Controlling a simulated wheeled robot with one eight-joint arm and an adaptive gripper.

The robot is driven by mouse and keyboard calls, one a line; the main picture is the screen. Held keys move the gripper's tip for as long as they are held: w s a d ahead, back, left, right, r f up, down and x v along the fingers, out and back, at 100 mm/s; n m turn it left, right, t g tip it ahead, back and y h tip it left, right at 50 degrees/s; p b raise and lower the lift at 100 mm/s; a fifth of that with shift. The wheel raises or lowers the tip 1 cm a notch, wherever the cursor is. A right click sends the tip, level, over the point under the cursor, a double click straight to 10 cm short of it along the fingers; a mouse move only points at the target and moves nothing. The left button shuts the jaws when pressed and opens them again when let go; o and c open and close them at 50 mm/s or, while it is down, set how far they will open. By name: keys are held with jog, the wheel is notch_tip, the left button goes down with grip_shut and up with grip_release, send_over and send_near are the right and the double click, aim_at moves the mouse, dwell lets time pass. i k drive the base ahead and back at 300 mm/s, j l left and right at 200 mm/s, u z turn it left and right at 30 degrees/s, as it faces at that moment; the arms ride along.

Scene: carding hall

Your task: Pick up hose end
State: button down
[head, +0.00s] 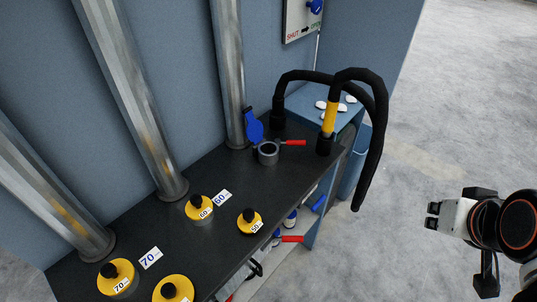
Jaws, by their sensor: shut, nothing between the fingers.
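A black hose (372,160) arches above the right end of the dark bench. One end with a yellow band (329,118) stands upright in a black holder (324,144) on the bench. Another black stretch rises from a black fitting (278,113) farther left. The two arcs overlap, and I cannot tell how they join. A length hangs down past the bench's right edge. My gripper (433,215) is at the right of the head view, shut and empty, apart from the hose and right of its hanging part.
The dark bench (150,208) holds yellow knobbed discs (199,208), number cards (151,257) and a grey ring clamp (268,153) with a red handle. A blue box (299,105) with white pieces stands behind the hose. Metal pipes (125,90) rise at left. Floor at right is clear.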

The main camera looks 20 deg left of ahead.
aim_at(277, 113)
jog(key=i+u, duration=0.1)
jog(key=u, duration=0.65)
jog(key=i+l+u, duration=0.7)
jog(key=l+u, duration=0.2)
jog(key=l, duration=0.2)
jog(key=i+l, duration=0.25)
jog(key=i, duration=0.05)
